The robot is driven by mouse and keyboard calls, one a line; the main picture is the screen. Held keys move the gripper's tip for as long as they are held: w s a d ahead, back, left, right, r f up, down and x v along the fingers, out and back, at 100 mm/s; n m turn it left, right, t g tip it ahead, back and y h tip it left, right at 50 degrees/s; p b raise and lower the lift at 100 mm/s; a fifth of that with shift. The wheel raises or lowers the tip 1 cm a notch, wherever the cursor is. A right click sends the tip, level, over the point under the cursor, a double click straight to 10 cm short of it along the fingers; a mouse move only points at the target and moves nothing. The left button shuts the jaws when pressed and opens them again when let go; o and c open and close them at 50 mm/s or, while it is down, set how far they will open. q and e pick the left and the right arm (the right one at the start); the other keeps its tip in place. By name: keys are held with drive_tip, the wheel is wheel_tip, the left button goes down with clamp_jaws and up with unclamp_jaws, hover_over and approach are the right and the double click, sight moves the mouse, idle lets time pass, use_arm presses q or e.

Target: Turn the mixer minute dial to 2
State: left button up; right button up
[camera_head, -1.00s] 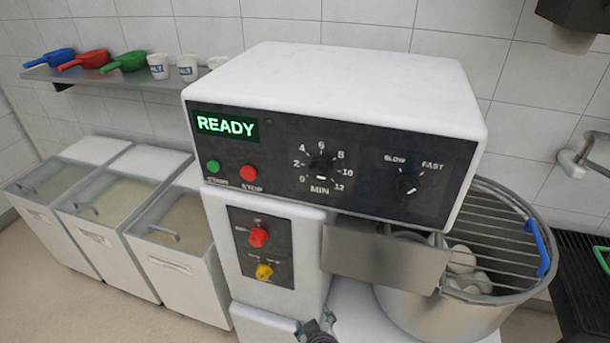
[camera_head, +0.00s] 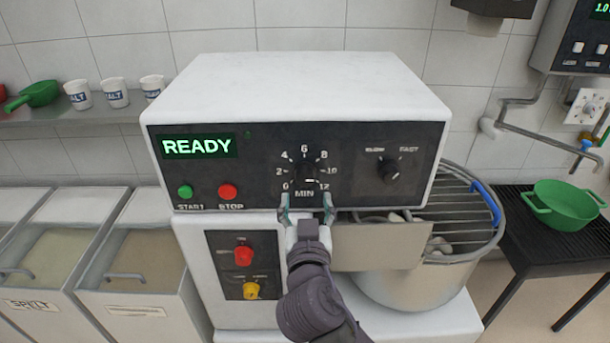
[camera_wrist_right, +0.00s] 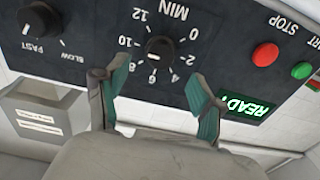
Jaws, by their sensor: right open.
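The mixer (camera_head: 300,85) has a black front panel with a green READY display (camera_head: 198,146). The minute dial (camera_head: 305,173) is a small black knob ringed by numbers from 0 to 12, with MIN under it. The dial also shows upside down in the right wrist view (camera_wrist_right: 160,48); a small pale mark is on it, but I cannot tell exactly which number it points to. My right gripper (camera_head: 306,207) is open and empty, just below the dial, its fingers spread to either side. In the wrist view its fingertips (camera_wrist_right: 150,85) are apart from the knob. My left gripper is not in view.
Beside the dial are the green START button (camera_head: 185,191), red STOP button (camera_head: 228,191) and speed knob (camera_head: 388,170). Below are a red knob (camera_head: 243,255) and a yellow knob (camera_head: 251,290). The mixer bowl (camera_head: 415,290) with its wire guard stands at right.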

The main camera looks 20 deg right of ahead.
sight(305, 181)
drive_tip(key=p+x, duration=0.1)
drive_tip(key=x, duration=0.5)
drive_tip(key=shift+a, duration=0.1)
drive_tip(key=shift+w+f+p, duration=0.1)
drive_tip(key=shift+w+p, duration=0.2)
drive_tip(key=shift+w, duration=0.15)
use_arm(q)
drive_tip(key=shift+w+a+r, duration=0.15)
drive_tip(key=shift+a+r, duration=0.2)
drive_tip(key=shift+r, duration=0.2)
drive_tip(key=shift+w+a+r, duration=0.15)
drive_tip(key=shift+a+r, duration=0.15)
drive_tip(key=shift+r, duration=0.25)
use_arm(e)
drive_tip(key=c, duration=1.1)
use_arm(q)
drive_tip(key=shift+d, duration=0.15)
use_arm(e)
drive_tip(key=shift+c, duration=0.2)
